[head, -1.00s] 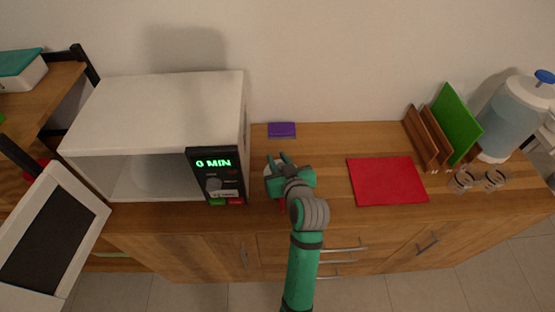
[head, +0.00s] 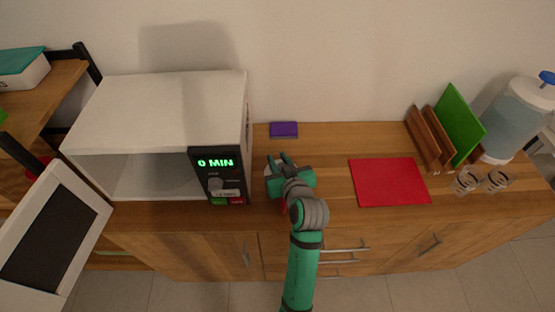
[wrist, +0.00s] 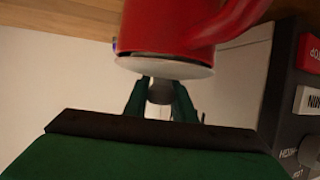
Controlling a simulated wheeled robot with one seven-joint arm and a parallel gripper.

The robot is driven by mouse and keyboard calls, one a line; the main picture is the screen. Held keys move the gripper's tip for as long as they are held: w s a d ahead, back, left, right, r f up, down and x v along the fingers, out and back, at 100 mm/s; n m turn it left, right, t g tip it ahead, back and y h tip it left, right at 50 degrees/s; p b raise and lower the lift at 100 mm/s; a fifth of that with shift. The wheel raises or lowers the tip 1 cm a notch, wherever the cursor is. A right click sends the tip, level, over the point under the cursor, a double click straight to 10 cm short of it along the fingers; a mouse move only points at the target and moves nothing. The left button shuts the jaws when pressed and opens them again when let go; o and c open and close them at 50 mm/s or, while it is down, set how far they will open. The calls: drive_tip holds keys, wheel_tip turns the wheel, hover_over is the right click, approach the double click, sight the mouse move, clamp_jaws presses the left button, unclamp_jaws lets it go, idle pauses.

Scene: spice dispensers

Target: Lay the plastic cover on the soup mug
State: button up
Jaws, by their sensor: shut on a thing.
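My gripper (head: 280,160) is over the wooden counter, just right of the microwave. In the wrist view, which is upside down, my gripper (wrist: 160,85) is shut on the small pale knob of the plastic cover (wrist: 165,68). The cover is a white disc at the rim of the red soup mug (wrist: 170,25). A dark line shows between the cover and the mug; I cannot tell whether they touch. The mug looks upright, and its handle (wrist: 232,22) points right in that view. In the head view my gripper and arm hide nearly all of the mug and cover.
The microwave (head: 160,95) stands close on the left with its door open and its panel reading 0 MIN. A purple block (head: 284,129) lies behind my gripper. A red mat (head: 390,182), boards in a rack, two glasses and a water dispenser (head: 515,115) are to the right.

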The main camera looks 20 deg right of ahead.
drive_tip(key=shift+a, duration=0.1)
drive_tip(key=o, duration=1.1)
drive_tip(key=shift+s+d, duration=0.1)
drive_tip(key=shift+d, duration=0.1)
drive_tip(key=shift+o, duration=0.2)
drive_tip(key=shift+s, duration=0.1)
drive_tip(key=v, duration=1)
drive_tip(key=shift+s+r, duration=0.2)
drive_tip(key=shift+a, duration=0.1)
drive_tip(key=shift+s+d, duration=0.1)
drive_tip(key=shift+d, duration=0.1)
